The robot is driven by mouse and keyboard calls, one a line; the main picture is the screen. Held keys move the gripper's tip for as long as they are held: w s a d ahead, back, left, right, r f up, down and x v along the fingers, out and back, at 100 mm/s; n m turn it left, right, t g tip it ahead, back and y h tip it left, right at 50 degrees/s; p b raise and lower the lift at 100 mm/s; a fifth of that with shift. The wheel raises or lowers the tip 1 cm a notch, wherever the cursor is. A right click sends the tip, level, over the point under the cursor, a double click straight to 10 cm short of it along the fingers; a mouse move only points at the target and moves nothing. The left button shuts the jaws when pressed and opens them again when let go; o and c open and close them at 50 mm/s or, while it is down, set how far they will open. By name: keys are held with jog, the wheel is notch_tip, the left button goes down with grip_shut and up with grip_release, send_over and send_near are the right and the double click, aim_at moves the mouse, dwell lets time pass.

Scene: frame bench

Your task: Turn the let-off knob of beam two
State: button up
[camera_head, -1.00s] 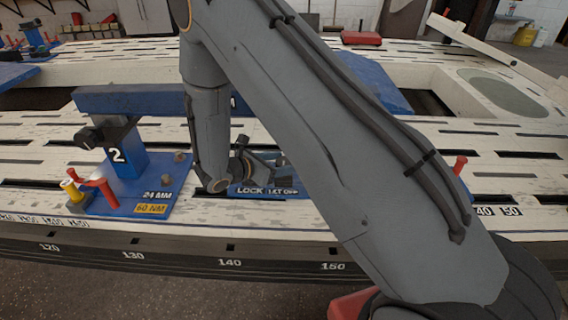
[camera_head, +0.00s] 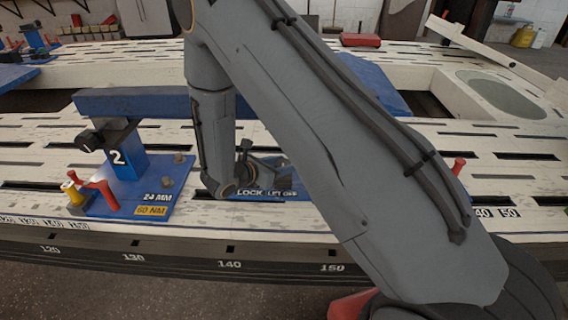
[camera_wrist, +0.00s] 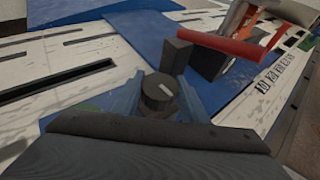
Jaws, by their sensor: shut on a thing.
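Beam two's blue stand, marked 2 (camera_head: 117,157), stands left in the head view, under a long blue beam (camera_head: 140,102). A black dial (camera_head: 88,141) is on its left side. A blue plate lettered LOCK and LET OFF (camera_head: 268,193) lies to its right, partly hidden by my arm. In the wrist view, a round black knob with a white mark (camera_wrist: 160,91) sits between the fingers of my gripper (camera_wrist: 161,103). My gripper is shut on this knob from both sides.
A red handle (camera_wrist: 217,46) and a dark block (camera_wrist: 177,57) stand close beyond the gripper in the wrist view. The slotted pale bench (camera_head: 500,142) has clear room at right.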

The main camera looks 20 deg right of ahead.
jog(key=n+t+y+p, duration=0.2)
jog(key=n+t+y, duration=0.1)
jog(key=n, duration=0.1)
jog(key=shift+s+d, duration=0.1)
jog(key=shift+s, duration=0.05)
jog(key=shift+n+t+y, duration=1)
jog(key=shift+n+y, duration=0.3)
jog(key=shift+y, duration=0.1)
jog(key=shift+b, duration=0.4)
jog(key=n+t+y+b, duration=0.1)
jog(key=n+y+b, duration=0.1)
jog(key=b, duration=0.5)
jog(key=shift+f+b, duration=0.2)
jog(key=shift+b, duration=0.2)
jog(key=b, duration=0.3)
jog(key=n+y+b, duration=0.1)
jog(key=b, duration=0.3)
jog(key=shift+r+y, duration=0.2)
jog(key=shift+y, duration=0.1)
jog(key=o, duration=1.1)
jog(key=shift+c, duration=0.2)
jog(key=shift+r+p, duration=0.1)
jog(key=shift+p, duration=0.2)
